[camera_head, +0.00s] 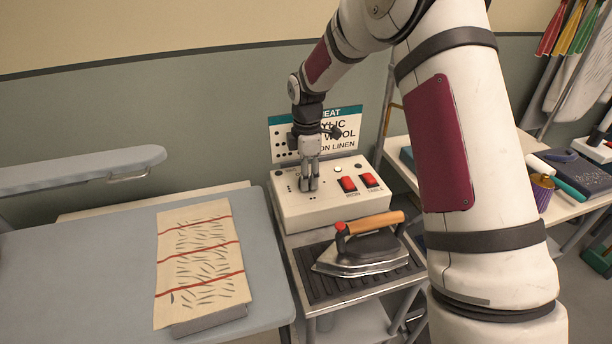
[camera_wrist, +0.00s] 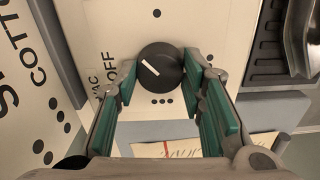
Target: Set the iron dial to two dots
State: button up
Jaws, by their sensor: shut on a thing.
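The iron dial (camera_wrist: 160,68) is a round black knob with a white pointer line on a cream panel. The pointer slants up and left in the wrist view, between the OFF mark (camera_wrist: 129,78) and the single dot (camera_wrist: 156,13). Three dots (camera_wrist: 161,101) show below the knob. In the head view my gripper (camera_head: 309,187) points down at the left part of the cream control box (camera_head: 320,215), and hides the dial there.
An iron (camera_head: 362,252) with a wooden handle rests on a dark ribbed stand in front of the box. Red switches (camera_head: 348,184) sit to the right of my gripper. A heat chart (camera_head: 345,140) stands behind. A patterned cloth (camera_head: 203,262) lies on the board at left.

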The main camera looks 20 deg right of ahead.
jog(key=m+b, duration=0.1)
jog(key=m, duration=0.5)
jog(key=shift+m+b, duration=0.3)
jog(key=m+b, duration=0.1)
jog(key=m, duration=0.5)
jog(key=m+b, duration=0.1)
jog(key=m, duration=0.5)
jog(key=shift+m, duration=0.3)
jog(key=m, duration=0.7)
jog(key=o, duration=1.1)
jog(key=shift+o, duration=0.2)
